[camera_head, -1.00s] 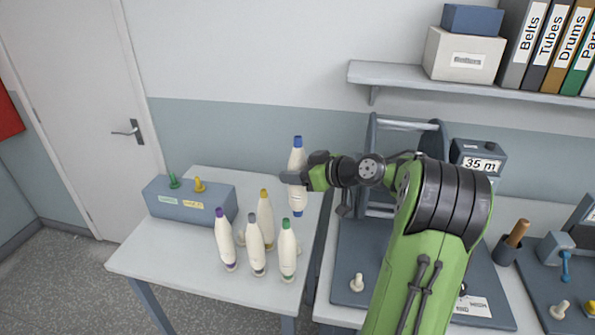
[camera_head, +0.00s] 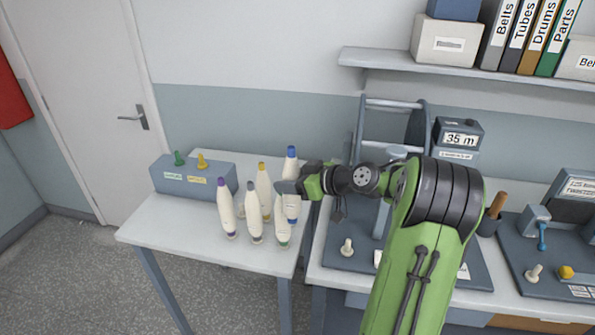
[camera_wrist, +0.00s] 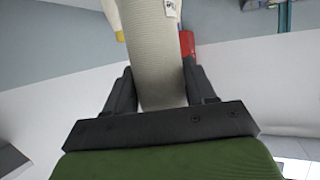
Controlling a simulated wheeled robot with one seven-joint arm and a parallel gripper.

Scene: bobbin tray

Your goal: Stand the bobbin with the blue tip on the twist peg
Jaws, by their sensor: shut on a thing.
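The bobbin with the blue tip (camera_head: 291,160) is a cream, upright bobbin with a blue band low down. My gripper (camera_head: 291,187) is shut around its middle, and one jaw covers part of it. In the wrist view the bobbin's pale shaft (camera_wrist: 152,65) shows between the two fingers (camera_wrist: 152,95). A cream peg (camera_head: 346,248) stands empty on the dark base below the 35 m display. Another empty cream peg (camera_head: 533,273) stands on the right-hand base. I cannot read which of them is the twist peg.
Bobbins with purple (camera_head: 226,208), grey (camera_head: 253,213), yellow (camera_head: 264,190) and green (camera_head: 282,234) marks stand close to the held one on the left table (camera_head: 165,225). A blue-grey box (camera_head: 205,180) with two pegs stands behind. A tool cup (camera_head: 488,223) is right of my arm.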

